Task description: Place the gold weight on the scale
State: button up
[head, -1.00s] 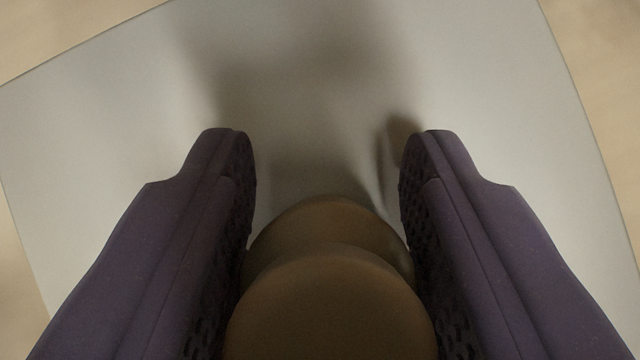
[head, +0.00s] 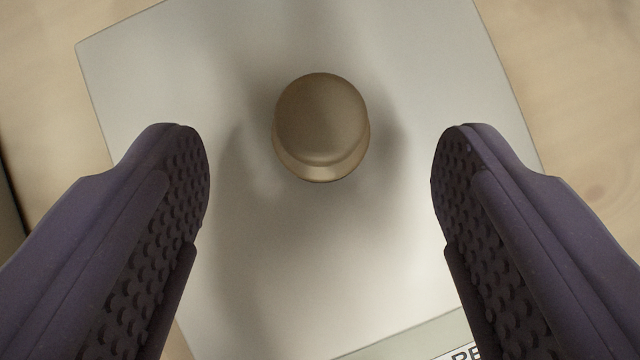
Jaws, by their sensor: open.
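The gold weight (head: 320,120) stands upright on the light grey plate of the scale (head: 400,230). It is seen from above, with its round knob over a slightly wider body. My gripper (head: 320,170) is wide open with its two dark purple, studded fingers apart. The fingers are clear of the weight on both sides, and nothing is between the pads. The near part of the scale is partly hidden by my fingers.
A pale strip with partly visible dark lettering (head: 468,354) lies along the scale's near edge. Light wooden table (head: 570,80) shows around the scale. A dark edge (head: 10,200) is at the far left.

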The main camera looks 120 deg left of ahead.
jog(key=p+v, duration=0.2)
jog(key=v, duration=0.3)
jog(key=shift+s+r+p, duration=0.25)
jog(key=shift+r+p, duration=0.05)
jog(key=shift+p, duration=0.05)
